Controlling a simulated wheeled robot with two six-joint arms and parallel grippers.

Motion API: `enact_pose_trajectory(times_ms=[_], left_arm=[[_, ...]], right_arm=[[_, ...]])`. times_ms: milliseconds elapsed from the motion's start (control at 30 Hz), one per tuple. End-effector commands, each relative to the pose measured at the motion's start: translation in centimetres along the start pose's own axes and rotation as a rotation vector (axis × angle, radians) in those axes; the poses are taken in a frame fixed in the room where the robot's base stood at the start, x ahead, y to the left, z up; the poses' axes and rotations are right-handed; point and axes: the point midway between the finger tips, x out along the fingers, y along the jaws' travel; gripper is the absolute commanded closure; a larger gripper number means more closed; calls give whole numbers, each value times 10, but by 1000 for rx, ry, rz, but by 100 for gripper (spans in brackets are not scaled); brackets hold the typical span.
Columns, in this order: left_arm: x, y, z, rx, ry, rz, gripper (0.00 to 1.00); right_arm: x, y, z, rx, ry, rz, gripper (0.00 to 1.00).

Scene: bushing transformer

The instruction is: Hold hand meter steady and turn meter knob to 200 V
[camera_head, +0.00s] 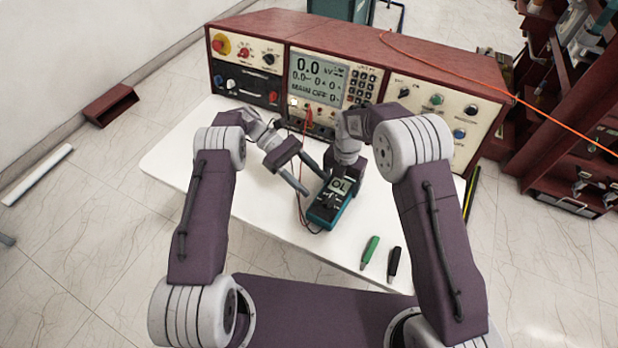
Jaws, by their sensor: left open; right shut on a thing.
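The hand meter (321,215), dark with a teal edge, lies on the white table. Its small screen (341,186) reads "OL". The meter knob (329,200) sits below the screen; its exact setting is too small to read. My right gripper (346,172) comes down at the meter's far end and is shut on it; its fingertips are mostly hidden. My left gripper (314,184) is open and empty, its two fingers pointing toward the meter's left side near the knob. I cannot tell whether they touch it.
A red test console (337,78) with screen, keypad and knobs stands along the table's back. Thin leads run from it to the meter. The table's left (180,160) is clear.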

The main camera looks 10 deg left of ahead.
Motion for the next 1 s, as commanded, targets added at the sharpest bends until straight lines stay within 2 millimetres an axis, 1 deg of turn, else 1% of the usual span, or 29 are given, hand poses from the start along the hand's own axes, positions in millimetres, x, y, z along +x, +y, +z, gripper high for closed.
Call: enact_pose_trajectory(times_ms=[100, 167, 467, 500, 600, 700, 767, 867, 967, 1000], left_arm=[[-12, 0, -1, 0, 1, 1, 42], [-15, 0, 0, -1, 0, -1, 42], [-18, -1, 0, -2, 0, 0, 42], [-24, -2, 0, -9, 0, 16, 42], [-51, -12, 1, -40, 2, 91, 42], [-62, -18, 0, -54, 2, 125, 42], [-61, -18, 0, -54, 1, 124, 42], [-55, -16, 1, -54, 0, 122, 42], [-39, -14, 1, -54, -1, 120, 42], [-30, -14, 1, -56, -1, 119, 42]], right_arm=[[0, 0, 0, 0, 0, 1, 86], [0, 0, 0, 0, 0, 1, 86], [0, 0, 0, 0, -1, 1, 86], [-1, 0, 0, 0, -1, 1, 86], [0, 0, 0, 0, -1, 1, 86], [0, 0, 0, 0, -1, 1, 86], [0, 0, 0, 0, -1, 1, 86], [0, 0, 0, 0, -1, 1, 86], [0, 0, 0, 0, -1, 1, 86], [0, 0, 0, 0, -1, 1, 86]])
